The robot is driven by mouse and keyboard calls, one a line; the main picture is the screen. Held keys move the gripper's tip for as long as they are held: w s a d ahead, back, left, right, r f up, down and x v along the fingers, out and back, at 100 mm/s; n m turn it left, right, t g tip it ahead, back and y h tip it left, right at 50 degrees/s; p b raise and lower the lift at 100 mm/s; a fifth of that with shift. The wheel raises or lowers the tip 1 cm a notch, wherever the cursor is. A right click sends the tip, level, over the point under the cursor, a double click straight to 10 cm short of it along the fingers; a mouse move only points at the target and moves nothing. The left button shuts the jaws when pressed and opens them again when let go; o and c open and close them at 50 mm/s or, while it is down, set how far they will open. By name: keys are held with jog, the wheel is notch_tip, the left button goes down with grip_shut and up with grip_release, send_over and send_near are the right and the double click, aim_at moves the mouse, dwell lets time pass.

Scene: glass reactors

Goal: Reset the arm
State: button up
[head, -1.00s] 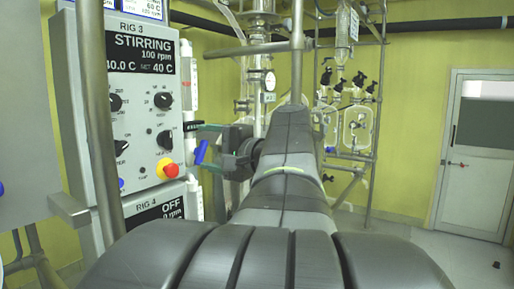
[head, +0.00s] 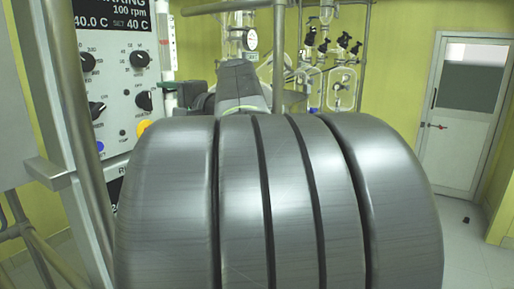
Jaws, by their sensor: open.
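My arm fills the middle of the head view, with its large grey ribbed link close to the camera. My gripper (head: 180,96) shows only in part beyond that link, a dark shape pointing left beside the control panel (head: 118,75). Its lower part is hidden behind the arm. It is open, and I see nothing held in it. The blue handle near the gripper is hidden now.
The grey panel with black knobs and a display reading 100 rpm stands close on the left, behind a metal post (head: 62,120). Glassware (head: 342,88) hangs on a rack at the back. A white door (head: 465,115) and open floor (head: 470,240) are on the right.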

aim_at(149, 99)
jog(key=x, duration=0.7)
jog(key=shift+d, duration=0.1)
jog(key=v, duration=1.4)
jog(key=p+x, duration=0.1)
jog(key=x, duration=1.3)
jog(key=shift+r, duration=0.15)
jog(key=shift+r+m+p, duration=0.15)
jog(key=shift+m+p, duration=0.55)
jog(key=shift+p, duration=0.25)
jog(key=m+p, duration=0.4)
jog(key=p, duration=0.1)
jog(key=shift+p, duration=0.4)
jog(key=m+p, duration=0.6)
jog(key=p, duration=0.2)
jog(key=shift+m+p, duration=0.3)
